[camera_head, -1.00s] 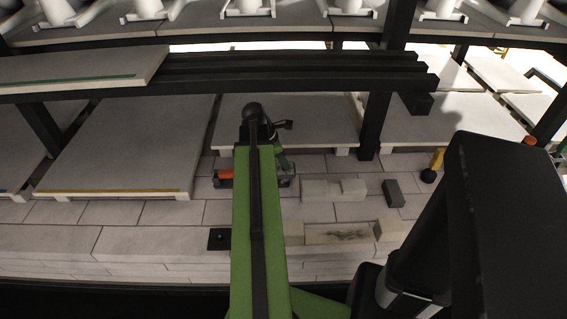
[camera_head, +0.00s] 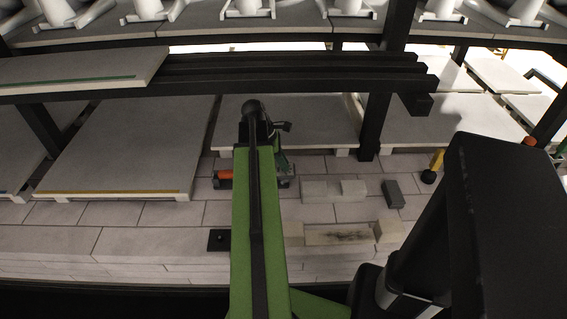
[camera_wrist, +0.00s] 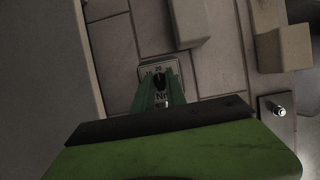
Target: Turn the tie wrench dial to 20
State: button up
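The tie wrench dial (camera_wrist: 158,69) shows in the wrist view as a small pale plate with dark numbers along its far edge; 20 is near the middle. A dark knob is at its centre, partly hidden by my fingers. My gripper (camera_wrist: 160,84) has its two green fingers around the knob, a narrow gap between them, with letters on the plate showing through it. I cannot tell whether they press on the knob, nor clearly where its pointer stands. In the head view my arm hides the dial; an orange piece (camera_head: 225,175) shows just left of the arm.
Pale blocks (camera_head: 320,190) and a dark grey block (camera_head: 393,193) lie on the brick deck to the right. A black plate with a stud (camera_head: 219,240) lies at front left. A dark beam (camera_head: 290,75) crosses above the deck, and a dark post (camera_head: 375,125) stands behind.

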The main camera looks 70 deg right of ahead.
jog(key=shift+o, duration=1.3)
jog(key=p+v, duration=0.7)
jog(key=shift+r, duration=0.2)
jog(key=shift+w, duration=0.1)
